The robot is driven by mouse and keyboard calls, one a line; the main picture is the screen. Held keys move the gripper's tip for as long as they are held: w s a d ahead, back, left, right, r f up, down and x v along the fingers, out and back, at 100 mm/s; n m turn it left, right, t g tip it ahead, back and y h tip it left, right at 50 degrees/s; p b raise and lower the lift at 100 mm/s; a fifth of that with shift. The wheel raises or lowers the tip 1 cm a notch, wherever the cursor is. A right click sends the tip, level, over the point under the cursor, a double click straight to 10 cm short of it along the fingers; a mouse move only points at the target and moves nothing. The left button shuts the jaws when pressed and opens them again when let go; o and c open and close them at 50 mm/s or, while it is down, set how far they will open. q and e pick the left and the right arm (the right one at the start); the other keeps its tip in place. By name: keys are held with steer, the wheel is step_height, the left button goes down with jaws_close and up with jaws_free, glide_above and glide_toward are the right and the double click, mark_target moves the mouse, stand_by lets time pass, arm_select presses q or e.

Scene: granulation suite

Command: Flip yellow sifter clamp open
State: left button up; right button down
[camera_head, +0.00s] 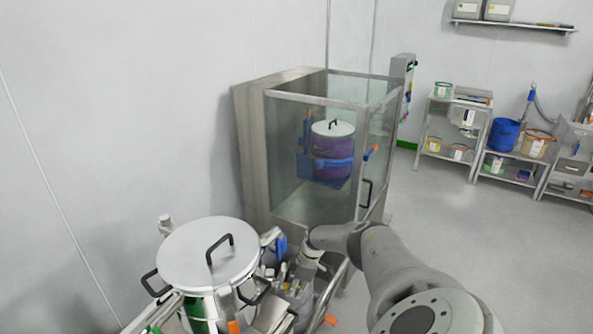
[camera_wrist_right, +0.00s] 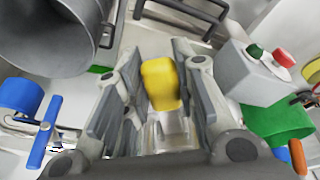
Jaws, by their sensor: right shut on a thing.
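The yellow sifter clamp (camera_wrist_right: 160,84) shows as a rounded yellow handle between my right gripper's fingers in the right wrist view. My right gripper (camera_wrist_right: 155,105) is shut on it, with one grey finger on each side. In the head view my right arm reaches in from the lower right, and the right gripper (camera_head: 290,278) is low beside the lidded steel vessel. The clamp itself cannot be made out in the head view. My left gripper is not in view.
The steel vessel (camera_head: 190,255) with black handles stands at lower left. A glass cabinet (camera_head: 285,160) holding a purple drum is behind. In the wrist view, a grey control box (camera_wrist_right: 250,75) with green and red buttons is right, and a blue-handled valve (camera_wrist_right: 45,130) is left.

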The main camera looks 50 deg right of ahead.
steer(key=shift+w+a+r, duration=0.3)
steer(key=shift+w+a, duration=0.2)
steer(key=shift+w, duration=0.25)
steer(key=c, duration=1.6)
jaws_free()
steer(key=shift+c, duration=0.2)
steer(key=o, duration=0.5)
steer(key=shift+w+a, duration=0.1)
steer(key=shift+a, duration=0.1)
steer(key=shift+s+d, duration=0.3)
steer(key=shift+d, duration=0.05)
steer(key=shift+s+d+r, duration=0.1)
steer(key=v, duration=1.1)
steer(key=shift+r, duration=0.3)
